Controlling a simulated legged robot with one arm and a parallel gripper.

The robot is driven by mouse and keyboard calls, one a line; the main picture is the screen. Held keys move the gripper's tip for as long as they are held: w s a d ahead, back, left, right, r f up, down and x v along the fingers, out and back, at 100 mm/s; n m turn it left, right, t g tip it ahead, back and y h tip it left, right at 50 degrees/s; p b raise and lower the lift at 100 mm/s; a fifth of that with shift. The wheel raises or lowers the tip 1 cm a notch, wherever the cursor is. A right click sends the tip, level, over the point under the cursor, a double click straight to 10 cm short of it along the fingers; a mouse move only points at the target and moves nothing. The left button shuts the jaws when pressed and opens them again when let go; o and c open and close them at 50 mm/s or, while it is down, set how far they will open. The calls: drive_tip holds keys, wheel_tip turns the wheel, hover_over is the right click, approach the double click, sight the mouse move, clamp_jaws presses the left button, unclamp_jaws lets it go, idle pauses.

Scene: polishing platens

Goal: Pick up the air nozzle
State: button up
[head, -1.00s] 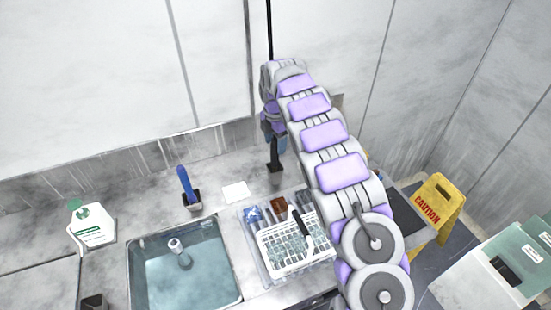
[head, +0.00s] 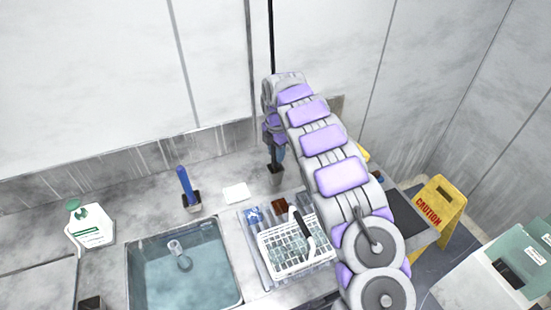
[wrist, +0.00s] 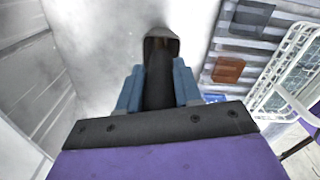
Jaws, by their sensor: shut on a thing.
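My gripper (wrist: 159,88) is shut on a dark upright piece (wrist: 158,75), which I take to be the air nozzle, with a blue finger on each side. In the head view my gripper (head: 277,152) is at the back of the counter, partly hidden by my own arm. A dark block-like part (head: 276,174) shows just below the fingers, at the counter. I cannot tell whether it is the nozzle's end or a holder. A black line (head: 271,40) hangs down from above to the gripper.
A blue-handled tool (head: 185,182) stands in a dark holder left of my gripper. A white square (head: 236,192) lies between them. A white rack (head: 285,250) is in front, beside a water-filled sink (head: 155,275). A yellow caution sign (head: 438,210) stands at right.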

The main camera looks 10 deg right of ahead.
drive_tip(key=shift+c, duration=1.2)
drive_tip(key=shift+r, duration=0.1)
